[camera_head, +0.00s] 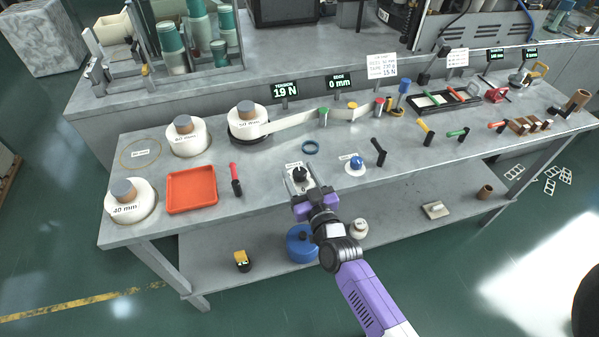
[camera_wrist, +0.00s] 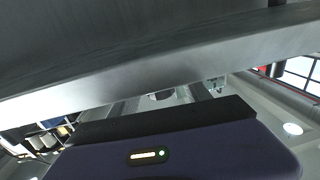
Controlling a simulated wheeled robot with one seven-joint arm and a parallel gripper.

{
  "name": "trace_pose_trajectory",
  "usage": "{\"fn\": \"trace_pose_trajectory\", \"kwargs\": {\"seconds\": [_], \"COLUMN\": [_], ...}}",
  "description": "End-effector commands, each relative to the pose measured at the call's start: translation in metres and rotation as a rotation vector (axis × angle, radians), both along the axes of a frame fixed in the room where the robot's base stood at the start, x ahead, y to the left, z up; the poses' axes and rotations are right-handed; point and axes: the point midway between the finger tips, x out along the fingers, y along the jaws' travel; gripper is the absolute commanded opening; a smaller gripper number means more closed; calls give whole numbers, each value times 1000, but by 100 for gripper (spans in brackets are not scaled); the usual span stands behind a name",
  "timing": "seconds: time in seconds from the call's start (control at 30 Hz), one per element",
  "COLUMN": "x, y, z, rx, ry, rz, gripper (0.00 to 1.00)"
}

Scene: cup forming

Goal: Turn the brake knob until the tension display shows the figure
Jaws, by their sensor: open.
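A black knob (camera_head: 299,173) stands on a small pale plate near the table's front edge; it looks like the brake knob, but its label is too small to read. My gripper (camera_head: 300,182) reaches it from the front, with its open fingers close around or beside the knob; contact cannot be told. In the wrist view my fingers (camera_wrist: 162,98) are spread, with a small round part between them. The tension display (camera_head: 285,89) reads 19 N. A white card (camera_head: 381,66) at the back has small text ending in what looks like 15 N.
A blue knob (camera_head: 356,163) on a white disc and a black lever (camera_head: 379,152) stand right of my gripper. A blue ring (camera_head: 310,147) lies behind it. The edge display (camera_head: 341,81) reads 0 mm.

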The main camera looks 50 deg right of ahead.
Motion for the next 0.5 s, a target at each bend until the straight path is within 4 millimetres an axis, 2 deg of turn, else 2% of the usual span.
{"fn": "trace_pose_trajectory", "kwargs": {"seconds": [0.3, 0.5], "x": [2, 2], "y": [-2, -1], "z": [0, 0], "rx": [0, 0], "ry": [0, 0], "rz": [0, 0], "gripper": [56, 16]}}
